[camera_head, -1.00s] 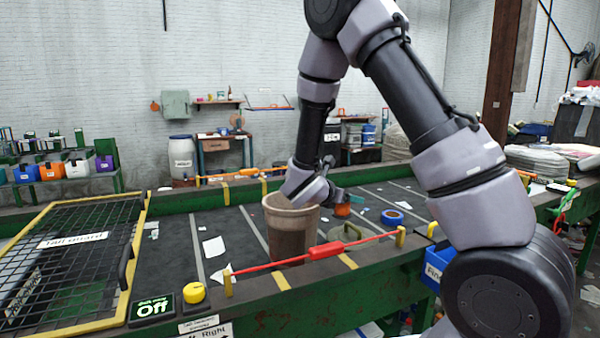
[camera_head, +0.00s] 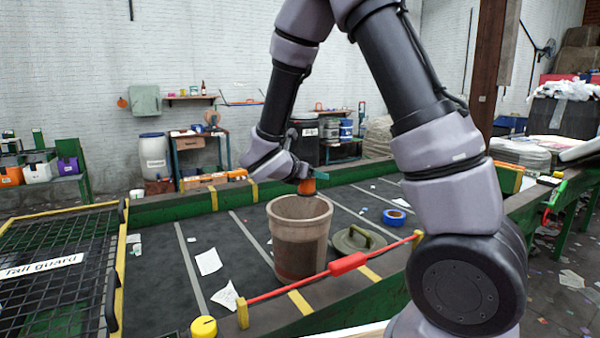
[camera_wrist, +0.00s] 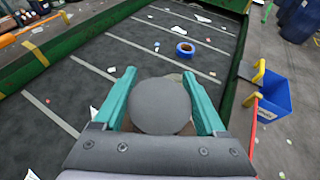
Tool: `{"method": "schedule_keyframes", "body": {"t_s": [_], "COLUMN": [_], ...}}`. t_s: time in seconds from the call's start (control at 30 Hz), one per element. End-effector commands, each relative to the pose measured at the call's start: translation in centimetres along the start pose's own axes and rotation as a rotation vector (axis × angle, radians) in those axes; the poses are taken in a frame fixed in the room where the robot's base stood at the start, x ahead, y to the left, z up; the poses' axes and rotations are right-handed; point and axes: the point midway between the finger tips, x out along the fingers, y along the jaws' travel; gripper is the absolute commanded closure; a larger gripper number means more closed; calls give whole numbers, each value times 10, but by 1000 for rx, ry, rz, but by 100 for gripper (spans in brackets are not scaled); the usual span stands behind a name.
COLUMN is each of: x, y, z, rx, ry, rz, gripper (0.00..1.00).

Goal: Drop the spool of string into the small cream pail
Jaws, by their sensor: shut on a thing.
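My gripper (camera_head: 309,176) is shut on the spool of string (camera_head: 307,187), which looks orange in the head view. In the wrist view its round grey end (camera_wrist: 160,106) sits between the two teal fingers (camera_wrist: 161,100). The cream pail (camera_head: 299,238) stands upright on the dark belt with its mouth open upward. In the head view the spool appears just above the pail's far rim; I cannot tell whether it is over the mouth or behind it. The pail's inside bottom is hidden.
A green lid with a handle (camera_head: 357,238) lies right of the pail. A blue tape roll (camera_head: 394,217) lies farther right. A red bar (camera_head: 347,264) runs along the belt's front edge. A mesh guard (camera_head: 60,265) covers the left end. Paper scraps lie on the belt.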

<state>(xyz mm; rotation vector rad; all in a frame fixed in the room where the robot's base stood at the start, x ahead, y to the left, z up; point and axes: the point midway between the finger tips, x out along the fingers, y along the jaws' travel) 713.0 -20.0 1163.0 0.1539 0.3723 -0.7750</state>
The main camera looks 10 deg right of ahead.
Motion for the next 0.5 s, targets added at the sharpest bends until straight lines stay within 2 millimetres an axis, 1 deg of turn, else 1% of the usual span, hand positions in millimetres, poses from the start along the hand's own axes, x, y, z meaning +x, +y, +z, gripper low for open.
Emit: {"method": "schedule_keyframes", "body": {"t_s": [0.17, 0.3, 0.5], "x": [6, 12, 20], "y": [0, -1, 0], "z": [-13, -29, -47], "rx": [-4, -4, -3], "ry": [0, 1, 0], "rz": [-2, -2, -1], "gripper": [82, 82, 82]}}
